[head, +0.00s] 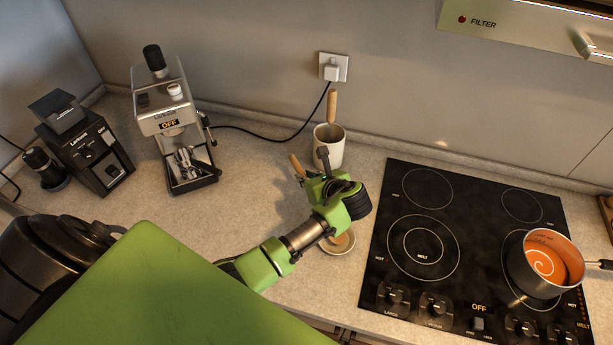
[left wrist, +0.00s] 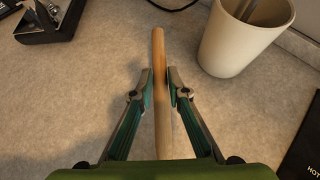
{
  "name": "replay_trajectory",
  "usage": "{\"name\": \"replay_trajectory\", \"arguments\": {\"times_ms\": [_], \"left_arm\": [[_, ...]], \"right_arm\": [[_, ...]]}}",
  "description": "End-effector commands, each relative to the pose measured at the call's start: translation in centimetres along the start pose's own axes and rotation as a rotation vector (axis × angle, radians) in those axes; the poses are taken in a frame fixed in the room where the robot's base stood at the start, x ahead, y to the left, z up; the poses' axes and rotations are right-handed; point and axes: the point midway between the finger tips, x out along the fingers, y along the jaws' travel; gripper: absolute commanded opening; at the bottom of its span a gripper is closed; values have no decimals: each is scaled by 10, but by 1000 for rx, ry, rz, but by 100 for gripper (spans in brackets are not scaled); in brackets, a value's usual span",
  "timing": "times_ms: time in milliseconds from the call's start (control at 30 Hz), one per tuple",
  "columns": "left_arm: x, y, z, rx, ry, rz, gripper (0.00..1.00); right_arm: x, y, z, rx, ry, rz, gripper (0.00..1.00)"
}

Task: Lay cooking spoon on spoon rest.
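The wooden cooking spoon (head: 296,165) slants past my left gripper in the head view. Its handle end shows to the left of the gripper. My left gripper (head: 315,178) covers the middle of the spoon. In the left wrist view both fingertips (left wrist: 161,78) close on the wooden handle (left wrist: 159,52) from either side. The round, pale spoon rest (head: 334,251) lies on the counter left of the cooktop, partly hidden by my left arm. A tan rounded piece, which looks like the spoon's head, shows over it; whether they touch I cannot tell. My right gripper is not in view.
A white utensil crock (head: 329,150) with another wooden handle stands behind my gripper, and also shows in the left wrist view (left wrist: 245,40). The black cooktop (head: 415,190) with a pot (head: 545,264) is to the right. An espresso machine (head: 172,115) and a black grinder (head: 88,150) stand left.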

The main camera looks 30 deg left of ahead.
Motion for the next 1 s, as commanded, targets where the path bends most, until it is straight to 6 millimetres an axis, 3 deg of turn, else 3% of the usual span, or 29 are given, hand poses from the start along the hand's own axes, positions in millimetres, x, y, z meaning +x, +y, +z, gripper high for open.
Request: {"name": "replay_trajectory", "arguments": {"times_ms": [33, 67, 100, 533, 1000], "left_arm": [[0, 0, 0, 0, 0, 0, 26], [0, 0, 0, 0, 0, 0, 33], [0, 0, 0, 0, 0, 0, 35], [-9, -1, 0, 0, 1, -2, 35], [-100, -1, -1, -1, 2, -2, 35]], "right_arm": [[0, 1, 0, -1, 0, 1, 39], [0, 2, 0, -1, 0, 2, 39], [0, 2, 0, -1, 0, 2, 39], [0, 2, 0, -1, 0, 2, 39], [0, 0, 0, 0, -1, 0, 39]]}}
